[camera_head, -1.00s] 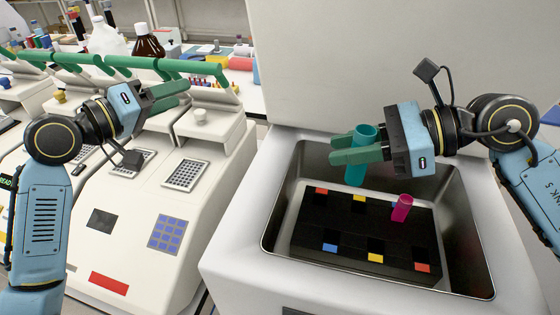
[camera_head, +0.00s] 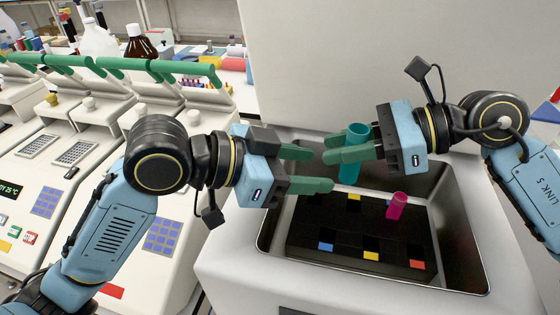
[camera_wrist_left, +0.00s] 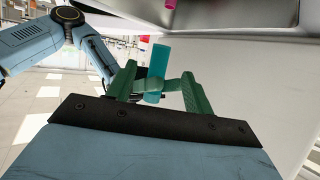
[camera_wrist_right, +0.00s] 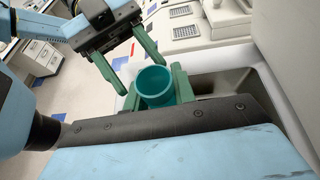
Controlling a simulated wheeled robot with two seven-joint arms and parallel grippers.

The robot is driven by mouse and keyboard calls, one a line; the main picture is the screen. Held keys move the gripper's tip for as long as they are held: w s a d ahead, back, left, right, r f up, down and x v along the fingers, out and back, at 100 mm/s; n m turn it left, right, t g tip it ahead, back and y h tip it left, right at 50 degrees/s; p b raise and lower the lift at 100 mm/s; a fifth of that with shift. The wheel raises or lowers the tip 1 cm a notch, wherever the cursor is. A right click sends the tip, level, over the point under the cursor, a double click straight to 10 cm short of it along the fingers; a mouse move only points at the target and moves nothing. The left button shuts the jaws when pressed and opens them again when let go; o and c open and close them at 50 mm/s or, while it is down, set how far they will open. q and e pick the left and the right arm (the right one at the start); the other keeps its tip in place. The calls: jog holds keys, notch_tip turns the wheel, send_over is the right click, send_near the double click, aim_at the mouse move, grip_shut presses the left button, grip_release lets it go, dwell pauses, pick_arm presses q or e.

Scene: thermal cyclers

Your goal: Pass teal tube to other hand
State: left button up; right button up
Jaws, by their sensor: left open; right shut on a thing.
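The teal tube (camera_head: 349,173) is upright above the sink, held between the green fingers of my right gripper (camera_head: 329,149), which is shut on it. In the right wrist view the open top of the teal tube (camera_wrist_right: 157,81) faces the camera. My left gripper (camera_head: 321,169) is open and empty, its fingers pointing right, just left of the tube and slightly lower. In the left wrist view the teal tube (camera_wrist_left: 157,62) appears between and beyond the spread left fingers (camera_wrist_left: 160,78). I cannot tell whether they touch it.
A black rack (camera_head: 300,235) with coloured squares lies in the metal sink (camera_head: 462,255) below both grippers. A magenta tube (camera_head: 396,206) stands in it. Thermal cyclers (camera_head: 60,160) with green handles stand at the left. A white wall rises behind the sink.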

aim_at(341, 171)
pick_arm(q)
jog(key=x, duration=0.7)
jog(key=shift+d, duration=0.1)
jog(key=shift+c, duration=0.3)
jog(key=c, duration=0.9)
jog(key=shift+c, duration=0.5)
pick_arm(e)
jog(key=o, duration=0.9)
jog(key=shift+o, duration=0.7)
jog(key=shift+s, duration=0.1)
pick_arm(q)
jog(key=shift+w, duration=0.1)
pick_arm(e)
jog(key=shift+a, duration=0.1)
